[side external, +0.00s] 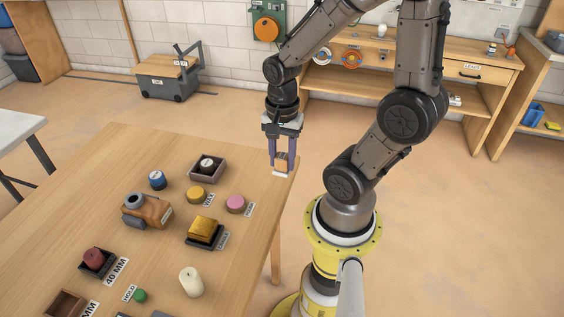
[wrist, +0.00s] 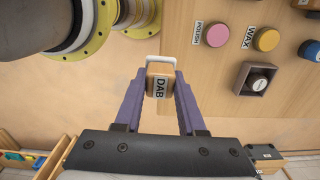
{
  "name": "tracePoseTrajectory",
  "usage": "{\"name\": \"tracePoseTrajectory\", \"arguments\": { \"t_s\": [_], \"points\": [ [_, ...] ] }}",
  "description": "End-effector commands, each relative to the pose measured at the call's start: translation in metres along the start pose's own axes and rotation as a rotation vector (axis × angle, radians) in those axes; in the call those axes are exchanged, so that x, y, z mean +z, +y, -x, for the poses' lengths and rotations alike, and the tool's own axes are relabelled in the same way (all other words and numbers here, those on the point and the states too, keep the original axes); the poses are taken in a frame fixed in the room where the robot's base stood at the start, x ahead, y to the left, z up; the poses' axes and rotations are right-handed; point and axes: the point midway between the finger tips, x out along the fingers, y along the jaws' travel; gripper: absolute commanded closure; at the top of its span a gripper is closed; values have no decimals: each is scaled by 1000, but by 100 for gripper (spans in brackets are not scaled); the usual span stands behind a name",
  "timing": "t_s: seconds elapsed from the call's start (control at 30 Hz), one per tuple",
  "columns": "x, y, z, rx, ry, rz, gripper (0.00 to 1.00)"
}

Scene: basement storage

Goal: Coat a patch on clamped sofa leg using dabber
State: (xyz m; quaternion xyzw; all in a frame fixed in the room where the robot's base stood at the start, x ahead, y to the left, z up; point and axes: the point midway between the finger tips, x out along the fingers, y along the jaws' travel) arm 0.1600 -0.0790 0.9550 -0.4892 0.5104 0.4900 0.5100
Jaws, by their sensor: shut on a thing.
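My gripper (side external: 282,163) is shut on a small wooden block marked DAB, the dabber (side external: 281,159), above the table's right edge. In the wrist view the dabber (wrist: 160,83) sits between the purple fingers, with a pale pad (wrist: 153,59) at its far end. No contact between the pad and another object is visible. A brown wooden piece with a grey round part (side external: 147,211) lies left of centre on the table; I cannot tell for sure whether it is the clamped sofa leg. No coated patch can be made out.
The pink POLISH tin (side external: 236,204), yellow WAX tin (side external: 195,195), blue tin (side external: 157,180) and dark tray (side external: 207,168) stand left of my gripper. A yellow block (side external: 204,228), a pale candle-like cylinder (side external: 191,282) and a dark red piece (side external: 93,257) are nearer the camera.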

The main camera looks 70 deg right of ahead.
Motion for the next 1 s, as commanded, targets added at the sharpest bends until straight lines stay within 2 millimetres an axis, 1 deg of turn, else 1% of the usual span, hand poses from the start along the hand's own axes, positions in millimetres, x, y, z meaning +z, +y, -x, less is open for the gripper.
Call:
{"name": "tracePoseTrajectory", "arguments": {
  "t_s": [0.07, 0.17, 0.2, 0.27, 0.3, 0.47, 0.5, 0.6, 0.7, 0.77, 0.83, 0.9, 1.0],
  "points": [
    [-7, -15, 8, -4, 2, -35, 100],
    [-16, -45, 17, -3, 1, -77, 100],
    [-18, -60, 20, -1, 1, -89, 100],
    [-21, -84, 23, -1, 1, -99, 100],
    [-21, -100, 24, 1, 0, -103, 100],
    [-14, -161, 18, 2, 0, -98, 100],
    [-10, -175, 15, 2, 0, -92, 100],
    [2, -206, 3, 3, 1, -67, 100],
    [16, -228, -12, 3, 1, -31, 100],
    [25, -236, -21, 3, 1, -7, 100],
    [34, -240, -30, 2, 1, 15, 100],
    [39, -239, -37, 2, 1, 28, 100],
    [43, -238, -42, -1, 2, 40, 100]
  ]
}}
